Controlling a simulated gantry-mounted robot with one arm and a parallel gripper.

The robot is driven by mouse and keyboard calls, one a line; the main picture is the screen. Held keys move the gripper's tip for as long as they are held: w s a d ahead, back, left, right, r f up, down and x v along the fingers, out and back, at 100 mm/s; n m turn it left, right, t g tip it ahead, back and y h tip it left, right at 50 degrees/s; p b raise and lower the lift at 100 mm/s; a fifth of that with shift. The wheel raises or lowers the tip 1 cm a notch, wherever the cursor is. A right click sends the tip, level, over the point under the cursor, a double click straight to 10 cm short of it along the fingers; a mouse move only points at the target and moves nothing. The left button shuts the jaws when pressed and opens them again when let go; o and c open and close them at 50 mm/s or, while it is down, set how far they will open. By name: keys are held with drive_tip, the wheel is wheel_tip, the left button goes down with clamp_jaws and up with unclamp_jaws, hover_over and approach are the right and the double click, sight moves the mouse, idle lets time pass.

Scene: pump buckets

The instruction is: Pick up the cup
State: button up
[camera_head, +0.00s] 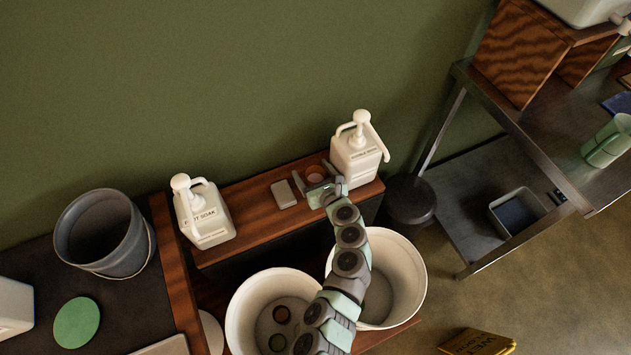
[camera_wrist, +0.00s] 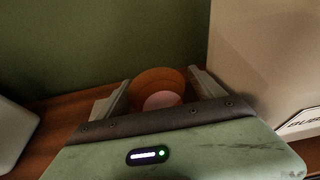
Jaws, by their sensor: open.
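A small orange-brown cup with a paler pinkish inside (camera_head: 315,176) stands on the wooden shelf, just left of the right-hand pump bottle. My gripper (camera_head: 313,172) is open at the cup, with one finger on each side of it. In the wrist view, the cup (camera_wrist: 158,82) shows between the two spread fingers of my gripper (camera_wrist: 157,88). Its lower part is hidden by the gripper body. I cannot tell whether the fingers touch it.
The right pump bottle (camera_head: 356,155) stands close beside my gripper. Another pump bottle (camera_head: 203,212) and a small grey block (camera_head: 284,194) are to the left. Two white buckets (camera_head: 262,300) (camera_head: 408,275) stand below my arm. A green tumbler (camera_head: 607,142) is on the metal table.

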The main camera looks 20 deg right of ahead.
drive_tip(key=shift+w, duration=0.1)
drive_tip(key=shift+c, duration=0.4)
drive_tip(key=c, duration=1.6)
